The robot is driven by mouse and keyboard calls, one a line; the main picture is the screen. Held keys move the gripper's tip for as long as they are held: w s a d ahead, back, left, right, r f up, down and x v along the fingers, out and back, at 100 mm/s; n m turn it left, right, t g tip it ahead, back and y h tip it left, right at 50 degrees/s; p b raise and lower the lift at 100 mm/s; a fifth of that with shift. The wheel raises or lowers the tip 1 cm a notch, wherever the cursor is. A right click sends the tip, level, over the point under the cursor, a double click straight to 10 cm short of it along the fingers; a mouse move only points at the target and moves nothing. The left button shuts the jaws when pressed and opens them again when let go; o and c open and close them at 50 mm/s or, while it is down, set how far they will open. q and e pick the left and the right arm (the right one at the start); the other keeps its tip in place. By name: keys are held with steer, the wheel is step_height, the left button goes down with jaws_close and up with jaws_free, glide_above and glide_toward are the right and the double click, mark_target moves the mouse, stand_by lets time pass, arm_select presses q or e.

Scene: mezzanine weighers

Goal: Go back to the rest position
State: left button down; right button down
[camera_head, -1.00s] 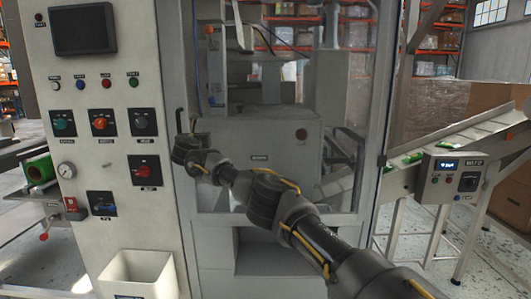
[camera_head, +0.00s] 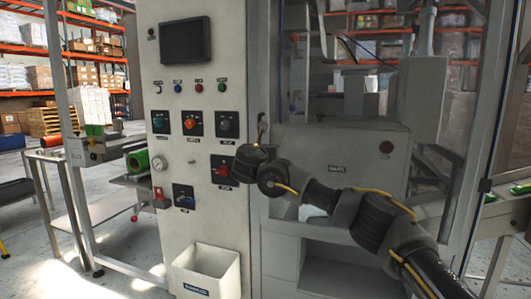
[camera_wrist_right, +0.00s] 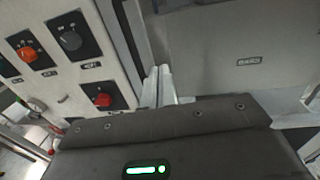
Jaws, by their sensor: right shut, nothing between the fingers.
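My right arm comes in from the lower right in the head view and reaches across the front of the machine's glazed door. Its right gripper (camera_head: 260,137) is small and partly hard to make out there, close to the edge between the control panel (camera_head: 173,120) and the door. In the right wrist view the two pale fingers (camera_wrist_right: 159,85) are together with nothing between them. They point past the right edge of the panel. Whether they touch the machine cannot be told. My left gripper is not in view.
The panel carries a dark screen (camera_head: 185,40), several knobs and a red rotary switch (camera_head: 221,170) close beside my right wrist. A white bin (camera_head: 212,268) is fixed low on the panel.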

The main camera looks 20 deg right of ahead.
steer(key=shift+s+a+f, duration=0.15)
steer(key=shift+s+a, duration=0.1)
steer(key=shift+a, duration=0.05)
